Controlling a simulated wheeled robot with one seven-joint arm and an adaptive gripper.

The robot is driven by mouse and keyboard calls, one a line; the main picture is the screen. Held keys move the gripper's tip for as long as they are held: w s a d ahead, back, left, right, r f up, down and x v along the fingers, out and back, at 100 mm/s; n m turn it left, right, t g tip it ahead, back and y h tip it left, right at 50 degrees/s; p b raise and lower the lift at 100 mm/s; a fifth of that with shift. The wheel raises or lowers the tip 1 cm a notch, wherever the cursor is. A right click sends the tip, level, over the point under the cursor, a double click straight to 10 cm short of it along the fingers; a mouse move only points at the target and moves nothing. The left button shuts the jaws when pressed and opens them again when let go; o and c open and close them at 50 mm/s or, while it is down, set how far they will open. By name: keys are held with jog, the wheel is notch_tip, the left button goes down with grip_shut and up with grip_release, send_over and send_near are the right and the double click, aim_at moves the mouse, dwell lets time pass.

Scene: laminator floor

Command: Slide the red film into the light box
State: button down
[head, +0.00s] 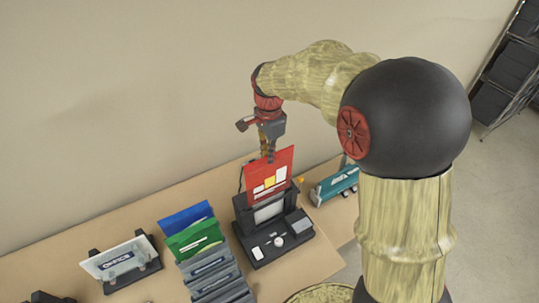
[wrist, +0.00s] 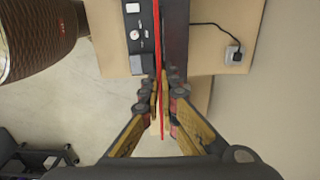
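The red film (head: 256,190), a flat red sheet with white and yellow patches, stands upright over the back of the black light box (head: 247,228). My gripper (head: 268,158) is shut on the film's upper edge. In the wrist view the film (wrist: 157,40) is a thin red line seen edge-on, between the fingertips of my gripper (wrist: 162,98). The light box (wrist: 175,35) lies beyond it, on both sides of the film. The film's lower edge is hard to make out, so I cannot tell whether it is in the box or just above it.
A grey rack (head: 215,279) with a blue film (head: 186,218) and a green film (head: 193,239) stands left of the light box. A white sign (head: 115,260) in a black stand is further left. A teal truck-like object (head: 336,185) is at the right.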

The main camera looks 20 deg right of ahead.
aim_at(270, 189)
jog(key=shift+f+b, duration=0.8)
jog(key=shift+f, duration=0.7)
jog(key=shift+f+b, duration=4.45)
jog(key=shift+f, duration=3.3)
jog(key=c, duration=2.3)
grip_release()
jog(key=o, duration=0.3)
jog(key=shift+o, duration=0.2)
notch_tip(270, 189, up, 12)
